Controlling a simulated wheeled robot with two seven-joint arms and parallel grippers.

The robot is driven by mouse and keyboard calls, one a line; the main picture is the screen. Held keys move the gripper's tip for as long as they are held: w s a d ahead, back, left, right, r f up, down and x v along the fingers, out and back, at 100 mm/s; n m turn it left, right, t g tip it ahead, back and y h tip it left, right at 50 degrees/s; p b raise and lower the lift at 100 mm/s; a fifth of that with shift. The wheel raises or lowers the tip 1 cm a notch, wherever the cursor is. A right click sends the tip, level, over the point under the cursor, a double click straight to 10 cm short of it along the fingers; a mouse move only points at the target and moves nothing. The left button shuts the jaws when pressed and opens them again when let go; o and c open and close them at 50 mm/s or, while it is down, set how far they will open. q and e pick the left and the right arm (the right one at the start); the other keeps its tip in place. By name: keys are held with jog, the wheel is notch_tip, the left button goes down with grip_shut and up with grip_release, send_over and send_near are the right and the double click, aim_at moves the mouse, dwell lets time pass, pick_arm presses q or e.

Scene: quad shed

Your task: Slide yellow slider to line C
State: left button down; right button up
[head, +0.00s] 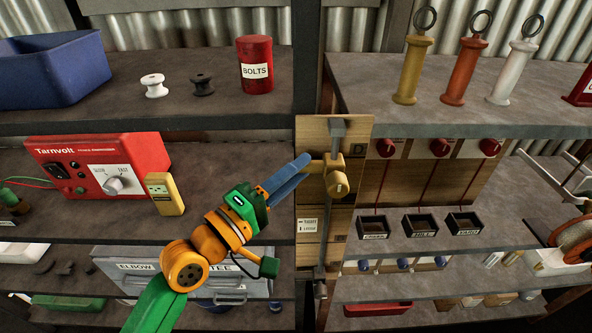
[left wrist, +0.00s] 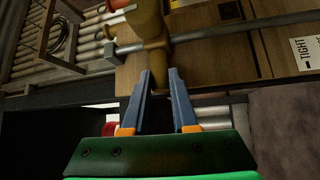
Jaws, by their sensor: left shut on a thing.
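The yellow slider (head: 338,184) sits on a grey vertical rod (head: 335,215) fixed to a wooden board (head: 310,130). It has a round knob in front and a peg sticking out to the left. A small dark letter plate (head: 359,150), which looks like D, is just right of the slider's upper part. Line C cannot be made out. My left gripper (head: 306,164) reaches in from the left, its blue fingers shut on the slider's peg. In the left wrist view, the slider (left wrist: 147,18) is ahead, with its peg end between the fingertips (left wrist: 160,74). My right gripper is not in view.
A TIGHT/LOOSE label (head: 308,226) is on the board's lower left. The red Tarnvolt box (head: 100,165) and a yellow meter (head: 164,193) stand on the shelf to the left. Small black bins (head: 421,225) are to the right.

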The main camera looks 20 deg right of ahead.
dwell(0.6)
pick_arm(q)
notch_tip(320, 180, down, 12)
jog(key=b, duration=1)
jog(key=shift+f, duration=0.25)
jog(key=shift+r, duration=0.1)
jog(key=c, duration=0.7)
grip_release()
jog(key=shift+r, duration=0.1)
jog(key=b+v, duration=0.1)
jog(key=v, duration=0.6)
jog(key=shift+s+b, duration=0.1)
jog(key=shift+b, duration=0.25)
